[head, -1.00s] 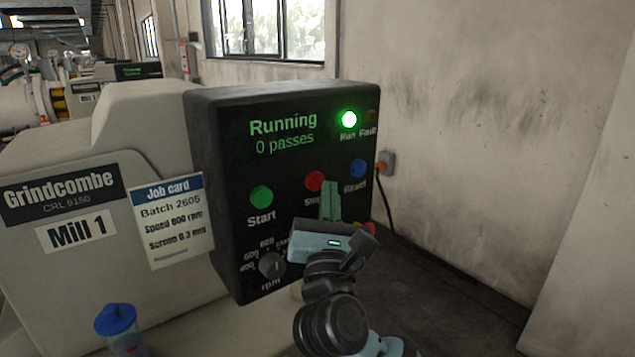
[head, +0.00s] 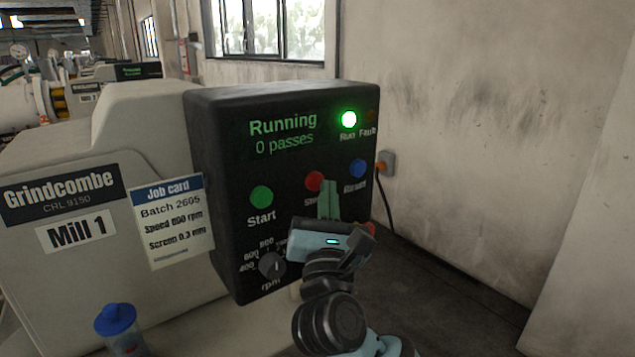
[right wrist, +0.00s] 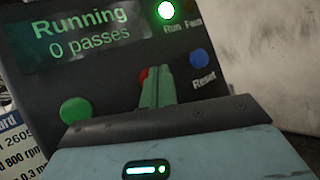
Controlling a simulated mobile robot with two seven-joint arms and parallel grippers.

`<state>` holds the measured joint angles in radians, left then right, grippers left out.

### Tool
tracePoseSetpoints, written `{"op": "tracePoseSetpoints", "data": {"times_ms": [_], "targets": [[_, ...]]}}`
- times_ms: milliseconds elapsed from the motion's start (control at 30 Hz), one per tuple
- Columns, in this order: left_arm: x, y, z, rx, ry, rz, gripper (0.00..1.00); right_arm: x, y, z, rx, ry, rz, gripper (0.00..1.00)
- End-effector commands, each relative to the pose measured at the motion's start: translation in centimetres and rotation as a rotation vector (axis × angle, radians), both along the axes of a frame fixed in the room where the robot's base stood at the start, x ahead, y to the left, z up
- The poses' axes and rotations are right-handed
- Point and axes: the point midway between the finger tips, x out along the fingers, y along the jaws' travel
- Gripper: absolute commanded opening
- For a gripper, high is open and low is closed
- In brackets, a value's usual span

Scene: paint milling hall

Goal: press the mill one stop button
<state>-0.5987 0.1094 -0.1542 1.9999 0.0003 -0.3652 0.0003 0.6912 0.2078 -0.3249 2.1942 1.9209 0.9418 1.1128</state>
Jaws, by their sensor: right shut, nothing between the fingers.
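The mill one control panel (head: 225,185) is a black box on the mill marked Mill 1 (head: 75,233). Its display reads Running, 0 passes, and the Run lamp (head: 349,119) glows green. The red stop button (head: 313,181) sits between the green start button (head: 261,197) and the blue reset button (head: 357,168). My right gripper (head: 328,184) is shut and empty, its green fingertips right at the stop button and covering part of its label. In the right wrist view the stop button (right wrist: 144,74) shows partly behind the fingertips (right wrist: 160,74); I cannot tell whether they touch it. My left gripper is out of view.
An rpm knob (head: 271,265) is low on the panel, left of my gripper. Another red control (head: 370,228) is partly hidden behind my gripper. A job card (head: 171,222) and a blue-lidded container (head: 116,321) are at left. A wall stands at right.

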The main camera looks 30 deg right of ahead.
Motion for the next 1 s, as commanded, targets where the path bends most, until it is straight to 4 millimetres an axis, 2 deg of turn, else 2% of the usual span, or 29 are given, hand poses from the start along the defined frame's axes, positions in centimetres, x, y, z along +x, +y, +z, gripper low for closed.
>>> {"op": "tracePoseSetpoints", "data": {"times_ms": [1000], "targets": [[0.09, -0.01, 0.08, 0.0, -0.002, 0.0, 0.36, 1.0, 0.08, 0.0, 0.0, 0.0, 0.0, 0.0]]}}
